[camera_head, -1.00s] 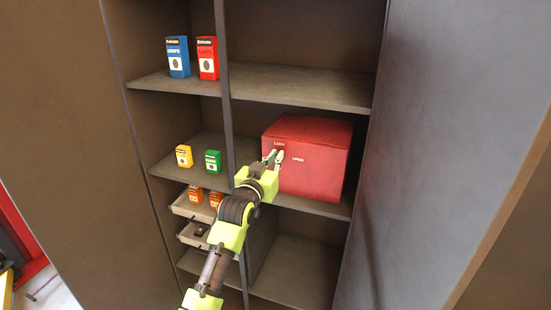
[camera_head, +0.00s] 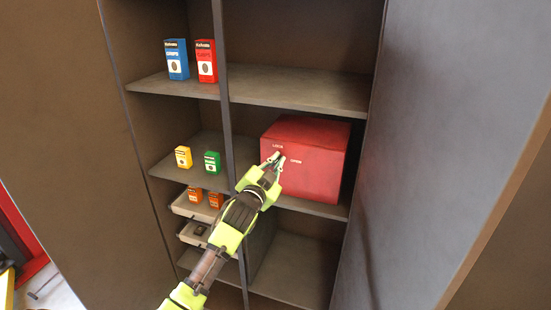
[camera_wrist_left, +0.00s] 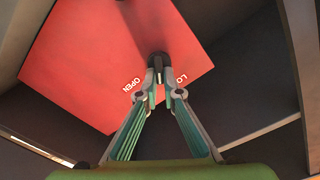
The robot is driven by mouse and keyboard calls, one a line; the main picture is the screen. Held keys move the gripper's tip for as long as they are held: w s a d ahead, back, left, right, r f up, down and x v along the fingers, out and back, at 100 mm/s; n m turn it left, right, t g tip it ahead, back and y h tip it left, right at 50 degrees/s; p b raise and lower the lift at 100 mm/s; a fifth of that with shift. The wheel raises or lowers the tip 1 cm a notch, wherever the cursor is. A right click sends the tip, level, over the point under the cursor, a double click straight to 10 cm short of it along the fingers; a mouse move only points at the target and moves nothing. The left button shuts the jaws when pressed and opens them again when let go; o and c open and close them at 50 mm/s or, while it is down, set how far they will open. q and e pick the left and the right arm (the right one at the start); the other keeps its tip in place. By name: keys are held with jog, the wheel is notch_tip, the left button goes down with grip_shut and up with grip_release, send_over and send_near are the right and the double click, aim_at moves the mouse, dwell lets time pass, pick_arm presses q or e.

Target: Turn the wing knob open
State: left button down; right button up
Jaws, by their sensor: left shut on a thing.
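A red box (camera_head: 315,165) with the printed words LOCK and OPEN stands on the middle shelf in the head view. My left gripper (camera_head: 275,160) is at the box's front face between the two words. In the left wrist view the red face (camera_wrist_left: 95,60) fills the upper left, and the dark wing knob (camera_wrist_left: 158,60) shows on it. The left gripper's fingertips (camera_wrist_left: 159,80) are closed together on the knob, which is partly hidden between them. Its exact turn angle is hard to tell. My right gripper is not in view.
A blue carton (camera_head: 177,59) and a red carton (camera_head: 206,61) stand on the upper shelf. A yellow carton (camera_head: 183,157) and a green carton (camera_head: 212,162) stand left of the divider (camera_head: 225,110). Small trays with orange cartons (camera_head: 195,195) sit below. The lower right compartment is empty.

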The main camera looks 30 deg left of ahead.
pick_arm(q)
jog(key=shift+d+f+m+p, duration=0.1)
jog(key=shift+f+m+p, duration=0.15)
jog(key=shift+m, duration=1.55)
jog(key=shift+d+f+m+p, duration=0.15)
jog(key=shift+m+p, duration=0.2)
jog(key=shift+m, duration=1.45)
jog(key=shift+d+f+m+p, duration=0.1)
jog(key=shift+f+m+p, duration=0.15)
jog(key=shift+m, duration=1.55)
jog(key=shift+a, duration=0.1)
jog(key=c, duration=2.2)
grip_release()
jog(key=shift+w, duration=0.1)
jog(key=v, duration=1.2)
jog(key=shift+f, duration=0.15)
